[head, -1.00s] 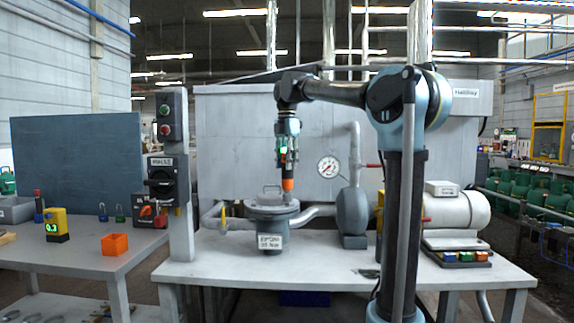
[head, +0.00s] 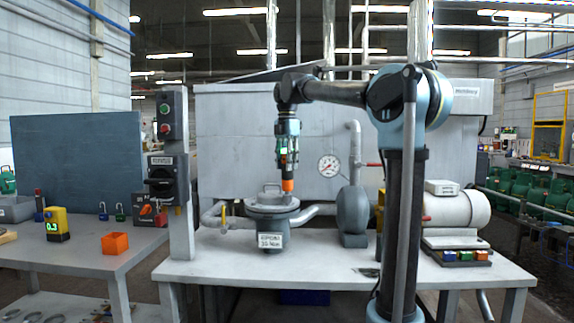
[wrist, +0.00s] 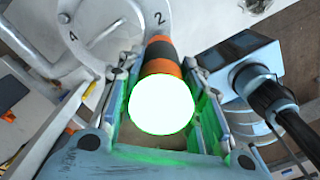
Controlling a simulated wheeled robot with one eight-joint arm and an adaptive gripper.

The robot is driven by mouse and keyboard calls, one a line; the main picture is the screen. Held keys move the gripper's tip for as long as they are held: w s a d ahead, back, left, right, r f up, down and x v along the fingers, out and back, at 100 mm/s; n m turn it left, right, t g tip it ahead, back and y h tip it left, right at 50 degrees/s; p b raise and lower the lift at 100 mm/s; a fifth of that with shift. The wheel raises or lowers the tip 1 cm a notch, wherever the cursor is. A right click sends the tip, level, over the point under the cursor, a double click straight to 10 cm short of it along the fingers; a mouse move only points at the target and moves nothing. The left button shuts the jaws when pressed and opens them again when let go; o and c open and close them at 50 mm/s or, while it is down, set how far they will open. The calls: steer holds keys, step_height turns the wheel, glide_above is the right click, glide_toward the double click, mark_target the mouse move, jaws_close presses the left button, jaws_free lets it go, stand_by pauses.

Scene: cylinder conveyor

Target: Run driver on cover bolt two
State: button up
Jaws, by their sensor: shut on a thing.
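My gripper (head: 288,160) points down and is shut on a driver (head: 288,185) with an orange lower end. The driver is upright above the right part of the round grey cover (head: 268,203) on the bench. In the wrist view the driver (wrist: 162,52) has orange and black bands and a glowing white end between my fingers, with green light on them. Its far end lies beside the number 2 on the cover (wrist: 112,42); a number 4 is to the left. Bolt two is hidden behind the driver, and I cannot tell whether they touch.
A switch post (head: 178,220) stands left of the cover. The left table (head: 75,262) holds an orange box (head: 115,244) and padlocks.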

steer(key=shift+f, duration=0.55)
stand_by(1.8)
steer(key=shift+r, duration=0.2)
steer(key=shift+r, duration=1.6)
